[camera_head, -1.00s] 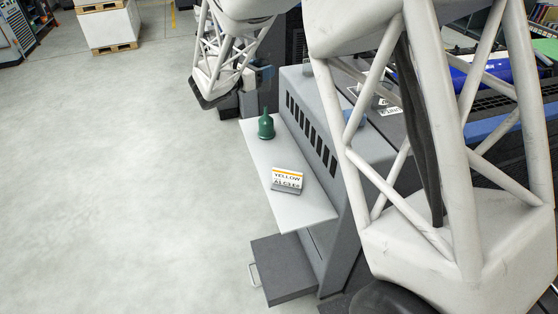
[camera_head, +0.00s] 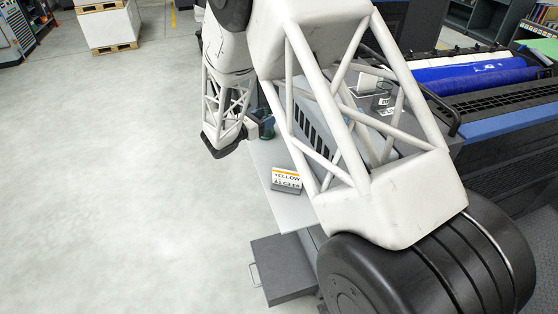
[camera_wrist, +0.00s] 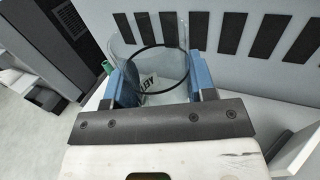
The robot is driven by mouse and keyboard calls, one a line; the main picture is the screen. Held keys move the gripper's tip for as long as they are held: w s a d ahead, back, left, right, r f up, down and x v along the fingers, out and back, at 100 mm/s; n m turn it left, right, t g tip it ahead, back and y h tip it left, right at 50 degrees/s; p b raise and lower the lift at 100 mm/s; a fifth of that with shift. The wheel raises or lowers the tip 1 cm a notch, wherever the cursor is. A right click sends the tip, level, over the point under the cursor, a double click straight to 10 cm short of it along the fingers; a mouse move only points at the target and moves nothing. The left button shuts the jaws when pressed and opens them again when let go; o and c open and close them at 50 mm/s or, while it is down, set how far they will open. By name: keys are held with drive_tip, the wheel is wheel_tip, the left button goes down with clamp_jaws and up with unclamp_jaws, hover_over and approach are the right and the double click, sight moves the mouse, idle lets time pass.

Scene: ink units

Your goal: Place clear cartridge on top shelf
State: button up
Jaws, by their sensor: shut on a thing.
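My gripper (camera_wrist: 152,88) is shut on the clear cartridge (camera_wrist: 172,60), a see-through cylinder with a dark ring and a white label, held between the blue fingers in the wrist view. In the head view my gripper (camera_head: 250,128) is at the far end of the pale shelf (camera_head: 262,153), beside the green bottle. The cartridge is hard to make out there. The shelf also shows below the gripper in the wrist view (camera_wrist: 280,118). I cannot tell the gap between cartridge and shelf.
The green bottle (camera_head: 267,128) is partly hidden; its tip shows left of the cartridge in the wrist view (camera_wrist: 107,66). A box marked YELLOW (camera_head: 287,181) stands on the shelf's near part. A slotted grey panel (camera_wrist: 230,60) rises behind. A dark drawer (camera_head: 283,268) sticks out below.

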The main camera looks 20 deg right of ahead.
drive_tip(key=shift+f, duration=3.15)
drive_tip(key=shift+f, duration=1.85)
drive_tip(key=shift+f, duration=0.1)
drive_tip(key=o, duration=1)
drive_tip(key=shift+o, duration=0.2)
drive_tip(key=v, duration=1.2)
